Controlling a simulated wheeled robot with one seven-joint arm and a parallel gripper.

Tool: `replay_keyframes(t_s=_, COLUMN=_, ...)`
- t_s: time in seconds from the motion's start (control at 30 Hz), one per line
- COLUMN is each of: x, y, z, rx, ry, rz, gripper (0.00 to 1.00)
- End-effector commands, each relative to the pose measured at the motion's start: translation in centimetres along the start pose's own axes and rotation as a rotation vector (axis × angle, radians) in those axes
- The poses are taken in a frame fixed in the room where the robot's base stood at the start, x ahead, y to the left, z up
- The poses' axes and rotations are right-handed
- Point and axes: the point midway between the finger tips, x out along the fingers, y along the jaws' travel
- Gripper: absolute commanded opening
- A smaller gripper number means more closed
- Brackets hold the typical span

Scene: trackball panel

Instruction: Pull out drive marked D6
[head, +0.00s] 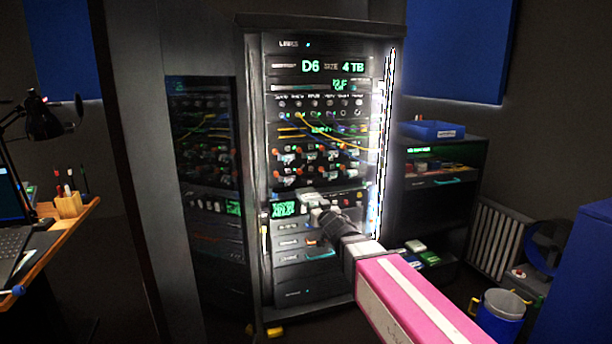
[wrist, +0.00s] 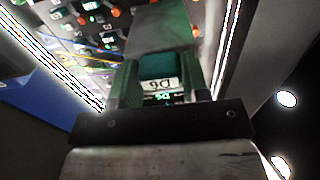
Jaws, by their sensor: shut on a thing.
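The drive (wrist: 160,83) shows in the wrist view, with a teal face part and a white label that reads D6 upside down. My gripper (wrist: 159,70) is shut on it, one finger on each side of the teal part. A grey flat body runs from there toward the rack; I cannot tell how far the drive sits out of its slot. In the head view my gripper (head: 318,207) is at the lower middle of the open rack (head: 251,160), and the drive is hard to make out there. The rack's top display (head: 318,66) reads D6, size 4 TB.
The rack's door (head: 200,150) stands at the left. Drawers (head: 293,270) lie below my gripper, and cables and orange-tipped knobs are above it. A dark shelf (head: 440,200) with a blue tray (head: 431,130) stands right. A blue bucket (head: 500,312) is on the floor at right.

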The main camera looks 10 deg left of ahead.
Motion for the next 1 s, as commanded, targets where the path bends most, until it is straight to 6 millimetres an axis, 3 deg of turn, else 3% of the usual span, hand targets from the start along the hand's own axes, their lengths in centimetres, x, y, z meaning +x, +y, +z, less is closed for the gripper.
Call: replay_keyframes(t_s=1.0, x=9.0, y=5.5, z=0.0, rx=0.0, ry=0.0, rz=0.0, gripper=0.18)
